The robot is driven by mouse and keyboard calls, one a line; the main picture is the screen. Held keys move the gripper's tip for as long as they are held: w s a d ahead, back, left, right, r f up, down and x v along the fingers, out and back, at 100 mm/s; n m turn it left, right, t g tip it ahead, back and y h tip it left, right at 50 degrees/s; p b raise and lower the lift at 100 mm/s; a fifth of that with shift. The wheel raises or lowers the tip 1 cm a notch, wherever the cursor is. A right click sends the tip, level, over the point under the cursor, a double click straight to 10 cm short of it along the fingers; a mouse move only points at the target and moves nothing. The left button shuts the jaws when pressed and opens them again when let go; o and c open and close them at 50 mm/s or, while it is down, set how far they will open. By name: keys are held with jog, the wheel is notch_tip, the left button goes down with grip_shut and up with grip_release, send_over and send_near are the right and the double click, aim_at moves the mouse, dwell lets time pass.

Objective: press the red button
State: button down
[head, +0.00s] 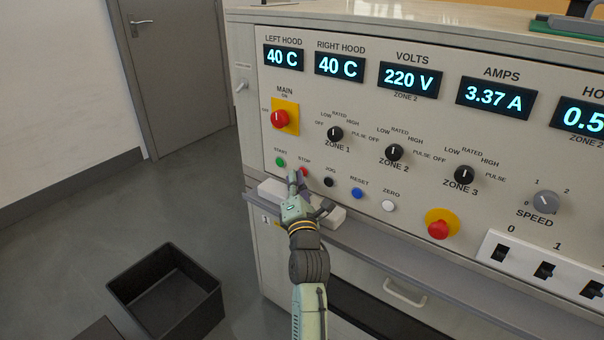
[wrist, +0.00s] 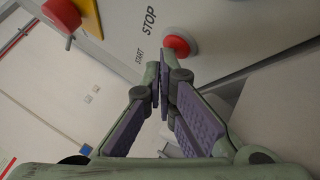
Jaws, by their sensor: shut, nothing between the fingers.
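The red button (head: 303,171) under the STOP label sits on the panel's lower left, between the green START button (head: 281,162) and the black JOG button (head: 328,182). It also shows in the wrist view (wrist: 178,44), just beyond the fingertips. My gripper (head: 295,180) is shut and empty, its tips close to the red button and partly overlapping it in the head view. I cannot tell whether they touch. In the wrist view the closed tips (wrist: 163,72) lie just below the button, and the START button is not visible there.
A red MAIN knob (head: 280,119) on a yellow plate is above. The blue RESET (head: 357,193) and white ZERO (head: 389,206) buttons are to the right, with a red mushroom button (head: 438,230) farther right. A grey ledge (head: 400,243) runs below. A black bin (head: 168,295) stands on the floor.

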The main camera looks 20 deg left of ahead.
jog(key=shift+w+d+f, duration=0.3)
jog(key=shift+w+f, duration=0.05)
dwell(0.4)
jog(key=shift+f+b, duration=0.1)
jog(key=shift+b, duration=0.2)
jog(key=shift+s+a+f, duration=0.1)
jog(key=shift+s+f, duration=0.05)
jog(key=shift+s, duration=0.1)
jog(key=shift+s+a+f, duration=0.2)
jog(key=shift+s, duration=0.4)
jog(key=shift+s+a, duration=0.3)
jog(key=shift+s, duration=0.05)
jog(key=shift+s+a+r+p, duration=0.1)
jog(key=shift+s+a+p, duration=0.15)
jog(key=shift+s, duration=0.4)
jog(key=shift+s+a+r+p, duration=0.2)
jog(key=shift+s+p, duration=0.1)
jog(key=shift+s, duration=0.4)
jog(key=shift+s+a+r+p, duration=0.1)
jog(key=shift+s+a+p, duration=0.15)
jog(key=shift+s, duration=0.4)
